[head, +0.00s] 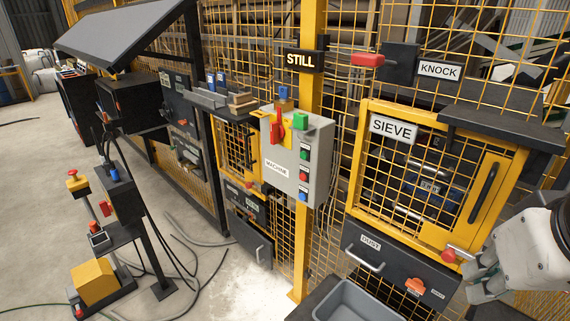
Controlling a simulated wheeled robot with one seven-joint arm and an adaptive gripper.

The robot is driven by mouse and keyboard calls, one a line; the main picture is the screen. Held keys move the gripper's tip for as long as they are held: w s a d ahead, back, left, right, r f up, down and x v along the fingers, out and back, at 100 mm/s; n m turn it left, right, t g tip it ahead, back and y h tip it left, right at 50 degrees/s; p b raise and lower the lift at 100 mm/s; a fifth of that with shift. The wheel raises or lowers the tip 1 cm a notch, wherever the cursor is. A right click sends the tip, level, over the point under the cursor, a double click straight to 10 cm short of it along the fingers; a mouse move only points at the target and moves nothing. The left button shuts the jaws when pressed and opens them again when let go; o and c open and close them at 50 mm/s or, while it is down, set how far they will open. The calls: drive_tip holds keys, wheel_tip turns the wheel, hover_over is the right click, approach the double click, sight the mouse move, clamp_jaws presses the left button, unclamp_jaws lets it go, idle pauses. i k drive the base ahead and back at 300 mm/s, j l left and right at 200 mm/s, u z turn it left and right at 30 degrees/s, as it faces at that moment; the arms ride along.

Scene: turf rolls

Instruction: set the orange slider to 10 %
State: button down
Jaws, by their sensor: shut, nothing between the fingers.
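An orange piece (415,286) sits low on the dark front at the right, beside the drawer labelled DUST; it is too small to tell whether it is the slider or where it stands on a scale. No clear slider track or percent marks can be made out. My gripper (474,287) is at the lower right edge, only partly in view, shut and empty. It is to the right of the orange piece and apart from it, beside the red-ended metal latch (452,255) of the SIEVE door; I cannot tell whether it touches the latch.
The yellow mesh SIEVE door (368,150) looks closed, with a dark shelf (500,128) above its right side. A grey MACHINE box (310,165) with several buttons and a red switch is in the middle. A grey bin (350,300) stands below. Cables cross the floor at left.

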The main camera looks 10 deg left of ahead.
sight(246, 218)
drive_tip(key=i+j, duration=0.15)
drive_tip(key=j, duration=0.2)
drive_tip(key=i+j, duration=0.1)
drive_tip(key=j, duration=0.25)
drive_tip(key=i+j, duration=0.15)
drive_tip(key=j, duration=0.25)
drive_tip(key=i+j, duration=0.15)
drive_tip(key=j, duration=0.2)
drive_tip(key=i+j, duration=0.1)
drive_tip(key=j, duration=0.25)
drive_tip(key=i+j, duration=0.15)
drive_tip(key=j, duration=0.2)
drive_tip(key=i+j, duration=0.15)
drive_tip(key=j, duration=0.25)
drive_tip(key=i+j, duration=0.1)
drive_tip(key=j, duration=0.25)
drive_tip(key=z, duration=0.05)
